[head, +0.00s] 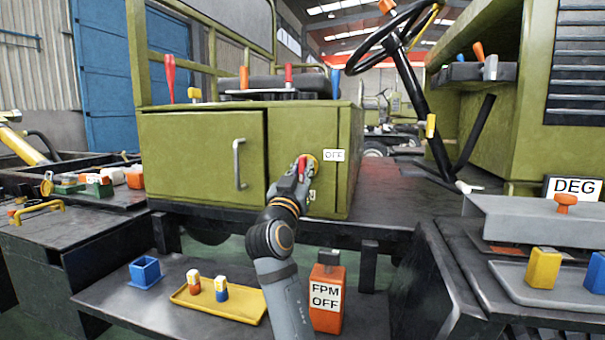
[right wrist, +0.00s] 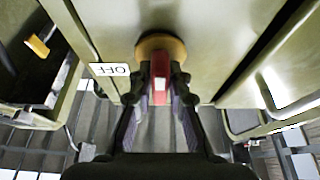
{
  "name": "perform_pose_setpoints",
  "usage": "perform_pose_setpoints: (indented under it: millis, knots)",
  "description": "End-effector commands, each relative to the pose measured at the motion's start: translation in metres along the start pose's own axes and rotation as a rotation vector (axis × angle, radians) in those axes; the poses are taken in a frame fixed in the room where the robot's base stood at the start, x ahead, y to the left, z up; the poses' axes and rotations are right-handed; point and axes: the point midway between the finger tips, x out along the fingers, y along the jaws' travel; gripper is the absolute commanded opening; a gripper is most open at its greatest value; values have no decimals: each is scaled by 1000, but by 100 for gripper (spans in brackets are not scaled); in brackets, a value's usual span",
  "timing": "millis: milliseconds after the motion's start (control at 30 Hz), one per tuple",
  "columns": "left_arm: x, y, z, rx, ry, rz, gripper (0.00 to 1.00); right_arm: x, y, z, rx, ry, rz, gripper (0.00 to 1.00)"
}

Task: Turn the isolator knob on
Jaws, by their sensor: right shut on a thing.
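The isolator knob (head: 303,164) is red and sits on a round yellow plate (head: 313,164) on the front of the green cabinet. My right gripper (head: 301,171) is shut on the knob. In the right wrist view the red knob (right wrist: 160,86) is between the two fingers, with the yellow plate (right wrist: 161,44) behind it. A white OFF label (head: 334,155) is right of the knob; it also shows in the right wrist view (right wrist: 109,70). A second label (head: 312,195) below the knob is partly hidden by my gripper. My left gripper is not in view.
The green cabinet (head: 200,150) has a grey door handle (head: 239,164) left of my right gripper. Below are a blue box (head: 145,271), a yellow tray (head: 190,302) with two small pieces, and an orange FPM OFF block (head: 327,300). A steering wheel (head: 392,38) stands up right.

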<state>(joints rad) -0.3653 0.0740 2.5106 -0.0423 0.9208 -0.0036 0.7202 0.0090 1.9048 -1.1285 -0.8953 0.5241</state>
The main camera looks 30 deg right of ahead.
Motion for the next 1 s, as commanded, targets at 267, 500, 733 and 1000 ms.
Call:
perform_pose_setpoints:
  millis: [267, 500, 733, 1000]
  knots:
    - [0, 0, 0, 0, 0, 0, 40, 0, 0, 1, 0, -3, 0, 0]
    - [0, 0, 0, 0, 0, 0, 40, 0, 0, 0, 0, -2, 0, 38]
    - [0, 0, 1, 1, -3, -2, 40, 0, 0, 0, 0, -1, 0, 38]
    - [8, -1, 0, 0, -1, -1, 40, 1, 0, -2, -20, -2, -9, 38]
